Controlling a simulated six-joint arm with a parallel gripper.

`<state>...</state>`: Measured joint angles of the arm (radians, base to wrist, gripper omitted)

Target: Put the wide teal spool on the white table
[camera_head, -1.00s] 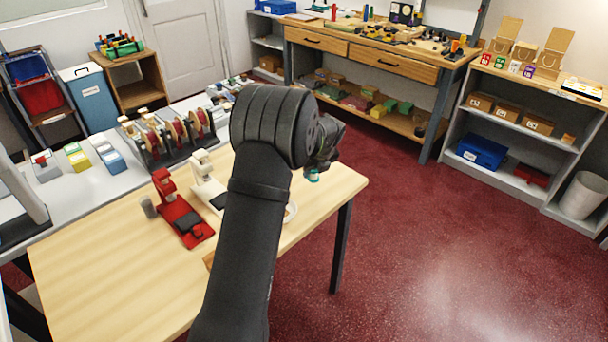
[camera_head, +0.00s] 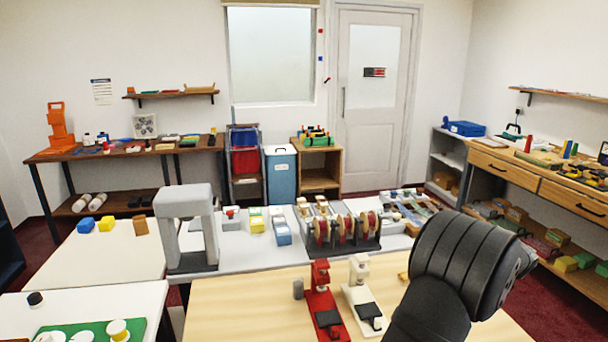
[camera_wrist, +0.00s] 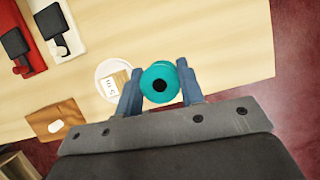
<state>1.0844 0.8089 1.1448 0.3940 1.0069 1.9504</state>
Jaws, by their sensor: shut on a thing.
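In the wrist view the wide teal spool (camera_wrist: 173,94), with a dark hole in its middle, sits between the two blue-grey fingers of my gripper (camera_wrist: 159,72). The gripper is shut on it, above the wooden table (camera_wrist: 215,35) near its edge. In the head view the gripper and spool are hidden behind my dark arm at the lower right. A white table (camera_head: 145,298) stands at the lower left, with a green mat (camera_head: 60,328) bearing white round pieces and a small black-topped piece beside it.
A cream table (camera_head: 50,265) with small blocks lies behind the white one. A grey arch-shaped stand (camera_head: 184,200) rises nearby. Red (camera_head: 320,300) and white (camera_head: 362,295) devices stand on the wooden table. A rack of reels (camera_head: 345,240) is behind them.

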